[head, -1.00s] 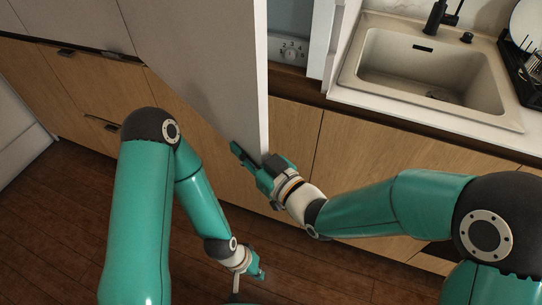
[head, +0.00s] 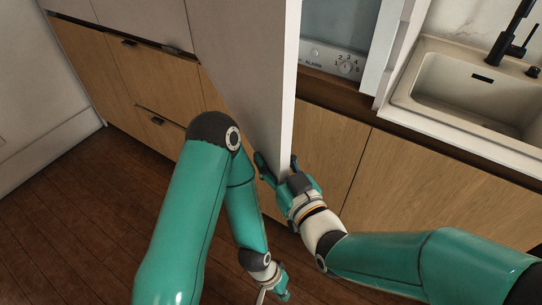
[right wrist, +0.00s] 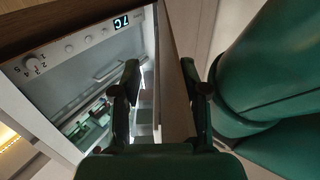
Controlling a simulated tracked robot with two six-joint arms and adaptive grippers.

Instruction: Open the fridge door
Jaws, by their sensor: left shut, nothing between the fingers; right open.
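The fridge door (head: 245,70) is a tall pale panel that stands ajar in the head view, with the fridge interior (head: 338,25) showing to its right. My right gripper (head: 278,164) is open at the door's lower free edge, one finger on each side of the door. In the right wrist view the door's edge (right wrist: 172,75) lies between the two open fingers (right wrist: 160,77); whether they touch it I cannot tell. My left gripper (head: 272,292) is shut and empty, low over the floor, apart from the door.
A control panel with a dial (head: 345,67) sits inside the fridge, and a lit display (right wrist: 121,22) shows in the right wrist view. Wooden cabinets (head: 400,185) run below. A sink (head: 470,95) with a black faucet (head: 512,35) is at right. Floor (head: 80,220) at left is clear.

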